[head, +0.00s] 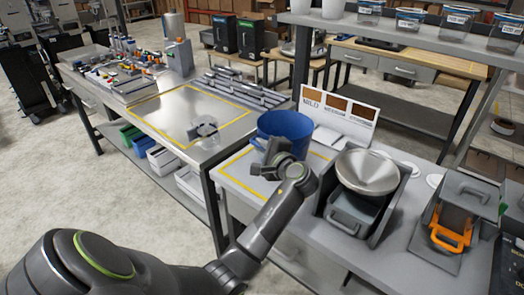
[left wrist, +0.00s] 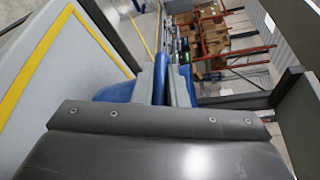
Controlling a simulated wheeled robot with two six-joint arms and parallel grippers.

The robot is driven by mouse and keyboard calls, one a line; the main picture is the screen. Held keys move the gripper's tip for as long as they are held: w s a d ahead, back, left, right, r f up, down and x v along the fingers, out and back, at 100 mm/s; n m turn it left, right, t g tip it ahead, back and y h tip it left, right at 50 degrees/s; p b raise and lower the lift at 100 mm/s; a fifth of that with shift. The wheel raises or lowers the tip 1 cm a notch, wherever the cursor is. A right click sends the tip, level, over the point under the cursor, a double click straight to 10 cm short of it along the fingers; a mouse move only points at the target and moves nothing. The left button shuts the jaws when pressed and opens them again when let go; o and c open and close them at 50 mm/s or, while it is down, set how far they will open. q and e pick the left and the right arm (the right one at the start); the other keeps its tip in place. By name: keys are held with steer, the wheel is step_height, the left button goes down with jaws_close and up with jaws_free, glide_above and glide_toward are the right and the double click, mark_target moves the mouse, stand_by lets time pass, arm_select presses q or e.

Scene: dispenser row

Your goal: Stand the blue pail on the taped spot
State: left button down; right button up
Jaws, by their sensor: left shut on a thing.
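The blue pail (head: 286,127) is upright in the head view, at the back of the yellow-taped area (head: 236,181) on the grey counter. My left gripper (head: 270,150) is at the pail's near side, shut on its wall. The gripper and arm hide the pail's lower part, so I cannot tell whether it touches the counter. In the left wrist view, the blue pail (left wrist: 120,92) shows in part beyond the gripper body, and yellow tape (left wrist: 35,65) runs on the grey surface at left. My right gripper is not in view.
A label board (head: 337,112) stands behind the pail. A metal bowl (head: 367,172) on a dark stand is close on the right.

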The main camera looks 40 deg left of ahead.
arm_select(q)
steer(key=shift+f, duration=0.7)
steer(key=c, duration=1.5)
jaws_free()
steer(key=shift+o, duration=0.2)
